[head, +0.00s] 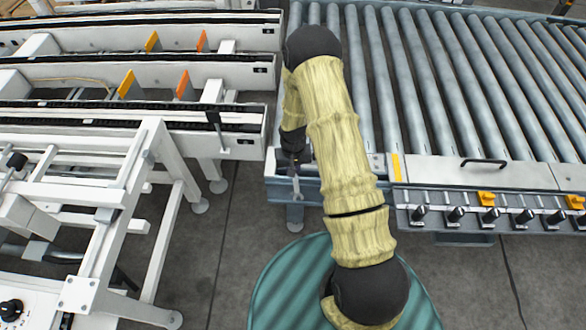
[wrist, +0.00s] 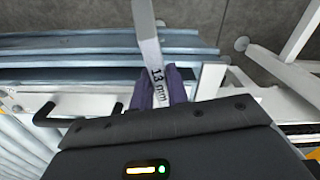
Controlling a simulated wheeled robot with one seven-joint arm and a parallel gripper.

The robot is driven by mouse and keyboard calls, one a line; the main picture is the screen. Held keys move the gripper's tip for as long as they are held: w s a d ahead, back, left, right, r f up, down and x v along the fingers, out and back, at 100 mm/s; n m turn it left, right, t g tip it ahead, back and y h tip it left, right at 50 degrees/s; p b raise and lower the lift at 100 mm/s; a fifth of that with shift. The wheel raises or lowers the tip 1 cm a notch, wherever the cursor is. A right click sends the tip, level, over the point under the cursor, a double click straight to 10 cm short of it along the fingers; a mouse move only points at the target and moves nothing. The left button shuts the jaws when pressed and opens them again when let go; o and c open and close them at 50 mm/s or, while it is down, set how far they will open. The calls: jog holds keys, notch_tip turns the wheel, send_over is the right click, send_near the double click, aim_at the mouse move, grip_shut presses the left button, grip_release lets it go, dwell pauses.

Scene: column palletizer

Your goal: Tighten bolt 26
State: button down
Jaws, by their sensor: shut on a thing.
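My gripper (head: 299,163) hangs beside the left end of the roller conveyor in the head view. In the wrist view its two dark purple fingers (wrist: 159,84) are shut on a flat metal wrench (wrist: 148,32) marked "13 mm". The wrench runs out from the fingers toward the top edge of the wrist view, where its far end is cut off. In the head view the wrench (head: 296,188) is a small grey shape below the gripper, near the conveyor's blue-grey frame corner. I cannot make out bolt 26 in either view, nor whether the wrench touches anything.
The roller conveyor (head: 440,75) fills the upper right, with a row of black knobs and orange parts (head: 487,199) along its front. White conveyor frames (head: 150,70) stand at the left. A gap of grey floor (head: 232,230) lies between. A green ribbed round surface (head: 275,290) is at bottom.

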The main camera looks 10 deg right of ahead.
jog(key=shift+f+b, duration=0.4)
jog(key=shift+f, duration=0.25)
dwell(0.4)
jog(key=shift+a, duration=0.15)
dwell(0.6)
jog(key=shift+w+a+m, duration=0.25)
jog(key=shift+a+m, duration=0.65)
jog(key=shift+m, duration=0.3)
jog(key=shift+w+a+m, duration=0.3)
jog(key=shift+a+m, duration=0.4)
jog(key=shift+m, duration=0.15)
jog(key=shift+w+a+m, duration=0.3)
jog(key=shift+a+m, duration=0.4)
jog(key=shift+m, duration=0.15)
jog(key=shift+w+a+m, duration=0.55)
jog(key=shift+m, duration=0.35)
jog(key=shift+w+a+m, duration=0.5)
jog(key=shift+a+m, duration=0.05)
jog(key=shift+m, duration=0.35)
jog(key=shift+w+a+m, duration=0.35)
jog(key=shift+w+m, duration=0.2)
jog(key=shift+m, duration=0.2)
jog(key=shift+w+a+m, duration=0.3)
jog(key=shift+w+m, duration=0.25)
jog(key=shift+m, duration=0.2)
jog(key=shift+r+p, duration=1.1)
jog(key=shift+r, duration=0.65)
jog(key=shift+r+p, duration=1.8)
jog(key=shift+r, duration=0.7)
